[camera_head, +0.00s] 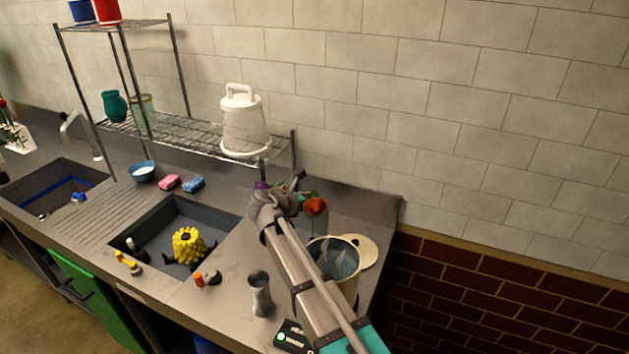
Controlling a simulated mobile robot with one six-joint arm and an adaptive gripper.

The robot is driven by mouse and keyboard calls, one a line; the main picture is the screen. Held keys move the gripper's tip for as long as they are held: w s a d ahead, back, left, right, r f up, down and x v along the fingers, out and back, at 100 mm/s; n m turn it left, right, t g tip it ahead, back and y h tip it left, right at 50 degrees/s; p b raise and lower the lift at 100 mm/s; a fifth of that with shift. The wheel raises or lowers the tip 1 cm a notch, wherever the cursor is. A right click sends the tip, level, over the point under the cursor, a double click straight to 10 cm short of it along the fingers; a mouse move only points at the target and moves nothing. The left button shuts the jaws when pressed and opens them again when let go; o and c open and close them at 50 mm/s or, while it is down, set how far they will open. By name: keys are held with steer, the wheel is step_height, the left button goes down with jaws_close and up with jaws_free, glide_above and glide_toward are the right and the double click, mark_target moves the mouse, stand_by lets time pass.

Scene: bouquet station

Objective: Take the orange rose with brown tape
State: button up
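An orange-red bloom (315,206), which looks like a rose, shows just right of my gripper (297,181), with a bit of green beside it. Its stem and any brown tape are hidden or too small to make out. My arm comes up from the bottom of the picture, and my gripper is over the right part of the counter, behind the bucket. The wrist hides most of the fingers, so I cannot tell whether they are open or touch the bloom. A small purple thing (261,185) shows left of the gripper.
A bucket (356,284) with a pale round piece (370,252) beside it stands right of my arm. A grey metal vase (260,296) stands left of it. The sink (196,212) holds a yellow flower-like thing (188,244). A wire shelf (190,143) carries a white lidded container (245,125).

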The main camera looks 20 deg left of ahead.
jaws_close()
stand_by(0.3)
steer(key=shift+r, duration=0.2)
step_height(320, 180, up, 18)
steer(key=p, duration=1.8)
steer(key=shift+f, duration=0.2)
